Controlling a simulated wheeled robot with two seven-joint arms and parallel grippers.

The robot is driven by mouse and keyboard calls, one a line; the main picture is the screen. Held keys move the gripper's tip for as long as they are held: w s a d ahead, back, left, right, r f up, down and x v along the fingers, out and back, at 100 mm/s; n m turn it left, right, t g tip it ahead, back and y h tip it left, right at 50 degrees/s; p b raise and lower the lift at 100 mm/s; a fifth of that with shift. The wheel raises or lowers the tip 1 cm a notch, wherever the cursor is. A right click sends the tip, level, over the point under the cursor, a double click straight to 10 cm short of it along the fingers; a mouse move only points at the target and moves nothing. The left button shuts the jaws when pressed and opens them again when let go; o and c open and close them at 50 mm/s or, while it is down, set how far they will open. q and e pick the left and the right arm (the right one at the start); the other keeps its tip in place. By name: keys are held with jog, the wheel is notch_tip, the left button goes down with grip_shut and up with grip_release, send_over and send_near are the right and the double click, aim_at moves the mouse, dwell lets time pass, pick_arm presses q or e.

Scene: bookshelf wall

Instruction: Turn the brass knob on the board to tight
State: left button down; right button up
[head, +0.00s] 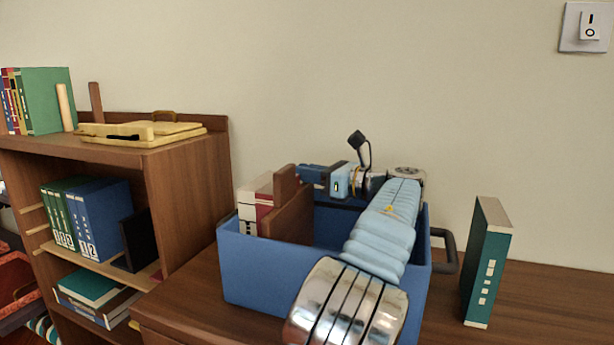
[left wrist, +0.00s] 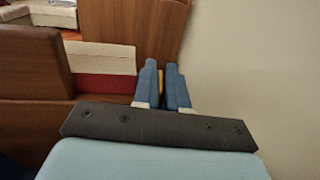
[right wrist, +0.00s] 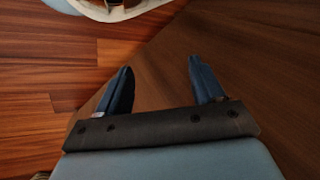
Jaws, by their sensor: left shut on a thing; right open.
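My left gripper (head: 312,176) shows in the head view above the back of a blue bin, pointing left. In the left wrist view its blue fingers (left wrist: 162,88) are nearly together on a narrow yellow thing (left wrist: 160,84); I cannot tell whether this is the brass knob. No knob or tight mark is clearly visible. My right gripper (right wrist: 160,88) is open and empty in the right wrist view.
The blue bin (head: 262,278) stands on the brown cabinet top below my left arm, holding a brown wooden divider (head: 288,222) and a white-and-red book (head: 257,205). A teal book (head: 484,262) stands to its right. A wall switch (head: 587,27) is at upper right.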

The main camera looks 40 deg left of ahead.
pick_arm(q)
jog(key=m+t+b, duration=0.2)
jog(key=m+t, duration=0.1)
jog(key=t, duration=0.2)
jog(key=shift+f, duration=0.15)
jog(key=shift+m+t+b, duration=0.75)
jog(key=shift+m+t, duration=0.25)
jog(key=shift+t, duration=0.4)
jog(key=shift+h, duration=0.3)
jog(key=c, duration=1.5)
grip_release()
jog(key=shift+c, duration=0.2)
jog(key=shift+r, duration=0.2)
